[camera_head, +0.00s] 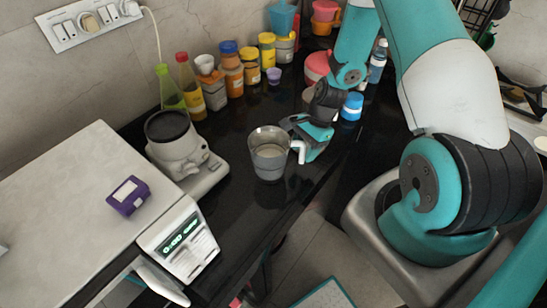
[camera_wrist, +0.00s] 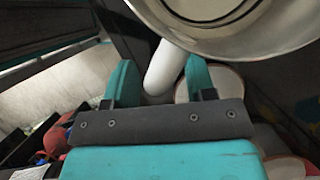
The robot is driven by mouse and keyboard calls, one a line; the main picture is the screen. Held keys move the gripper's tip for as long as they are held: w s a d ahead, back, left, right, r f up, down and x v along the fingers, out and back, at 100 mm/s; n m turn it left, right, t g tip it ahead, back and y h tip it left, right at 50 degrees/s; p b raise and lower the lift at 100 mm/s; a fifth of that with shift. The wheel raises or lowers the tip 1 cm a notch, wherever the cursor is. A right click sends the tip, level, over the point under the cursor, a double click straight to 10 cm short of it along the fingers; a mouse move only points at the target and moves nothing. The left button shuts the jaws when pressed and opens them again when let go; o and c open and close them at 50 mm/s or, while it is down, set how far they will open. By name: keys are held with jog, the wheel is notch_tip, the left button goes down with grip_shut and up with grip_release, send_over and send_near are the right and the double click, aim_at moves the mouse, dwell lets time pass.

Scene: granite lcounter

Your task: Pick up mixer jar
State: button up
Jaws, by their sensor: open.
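The mixer jar (camera_head: 269,152) is a steel cup with a white handle, standing upright on the black counter. My gripper (camera_head: 308,139) is at the jar's right side, by the handle. In the wrist view, the jar's shiny rounded body (camera_wrist: 250,38) fills the upper right. Its white handle (camera_wrist: 166,66) reaches down between the two teal fingers of my gripper (camera_wrist: 161,82). The fingers are apart, with a gap visible on at least the left side of the handle. Whether the right finger touches it is hard to tell.
Several bottles and spice jars (camera_head: 230,68) line the wall behind. A blue-capped container (camera_head: 352,106) sits close behind my gripper. The counter's front edge is near the jar.

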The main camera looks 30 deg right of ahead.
jog(key=shift+a+f, duration=0.1)
jog(key=shift+f, duration=0.15)
grip_shut()
